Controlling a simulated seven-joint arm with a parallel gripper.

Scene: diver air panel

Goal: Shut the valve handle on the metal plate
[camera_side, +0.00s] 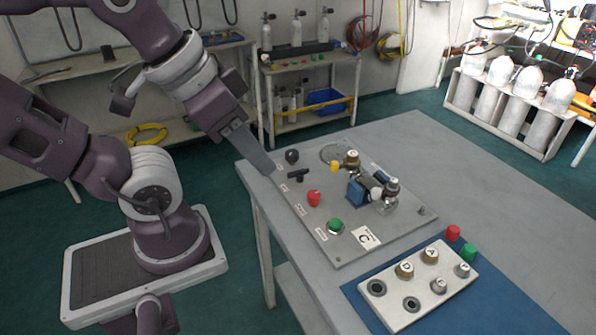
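A grey metal plate (405,224) lies on the table and carries knobs, labels and a valve assembly. A black T-shaped handle (297,175) stands near the plate's left edge, with a round black knob (291,156) just behind it. The valve assembly (371,187) at the plate's right middle has blue parts and metal fittings. I cannot tell which part is the valve handle the task means. My gripper (268,170) points down at the plate's left corner, left of the T-shaped handle and apart from it. Its fingers overlap in this view, so their opening is hidden.
Red (314,198) and green (335,226) knobs sit on the plate. A white block (420,290) with lettered caps stands on a blue mat (480,300) at the front right, beside loose red and green caps. The table's right side (480,185) is clear.

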